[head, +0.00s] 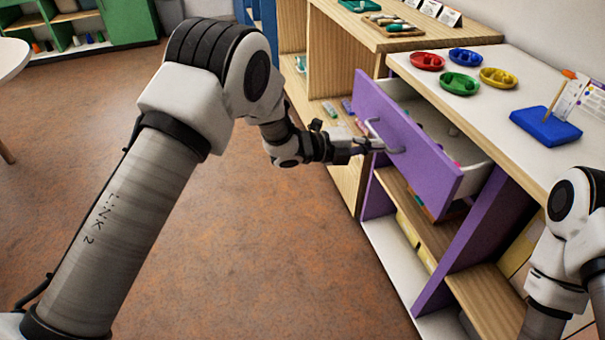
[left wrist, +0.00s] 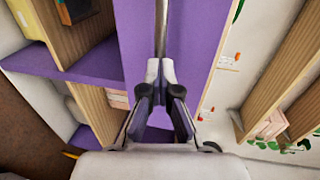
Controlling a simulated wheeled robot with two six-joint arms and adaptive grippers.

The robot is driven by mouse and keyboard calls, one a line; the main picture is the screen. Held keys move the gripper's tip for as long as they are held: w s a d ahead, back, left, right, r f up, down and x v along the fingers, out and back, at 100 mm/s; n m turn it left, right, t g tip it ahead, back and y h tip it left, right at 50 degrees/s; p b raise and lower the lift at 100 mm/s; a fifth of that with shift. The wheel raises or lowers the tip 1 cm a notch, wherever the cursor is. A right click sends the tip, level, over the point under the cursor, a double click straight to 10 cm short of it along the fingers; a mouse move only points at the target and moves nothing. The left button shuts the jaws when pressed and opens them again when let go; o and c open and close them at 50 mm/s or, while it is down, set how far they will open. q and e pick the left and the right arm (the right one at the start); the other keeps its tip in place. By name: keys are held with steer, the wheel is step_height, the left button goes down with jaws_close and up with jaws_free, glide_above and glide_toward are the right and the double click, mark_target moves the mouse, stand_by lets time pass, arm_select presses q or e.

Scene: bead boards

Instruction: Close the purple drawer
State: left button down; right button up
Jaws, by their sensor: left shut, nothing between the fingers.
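The purple drawer (head: 425,158) stands pulled out of the white-topped cabinet, its white inside showing with a few small coloured things in it. A silver bar handle (head: 386,139) is on its purple front. My left gripper (head: 374,146) is at the handle, in front of the drawer face. In the left wrist view, the shut fingertips (left wrist: 160,70) are at the end of the silver handle (left wrist: 161,28), with the purple front (left wrist: 197,50) behind. Whether they touch the handle I cannot tell. My right arm shows at the lower right, its gripper out of view.
The cabinet top (head: 490,115) holds red (head: 427,61), green (head: 459,83), yellow (head: 498,77) and blue (head: 465,57) dishes and a blue block (head: 545,126). Open shelves (head: 440,240) lie below the drawer. The brown floor (head: 280,240) in front is clear.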

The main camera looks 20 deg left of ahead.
mark_target(399, 139)
arm_select(q)
steer(key=x, duration=0.3)
steer(key=r+b+x, duration=0.1)
steer(key=x, duration=0.5)
steer(key=shift+w+d+r, duration=0.25)
steer(key=shift+r, duration=0.05)
steer(key=shift+w+d, duration=0.15)
steer(key=shift+r, duration=0.25)
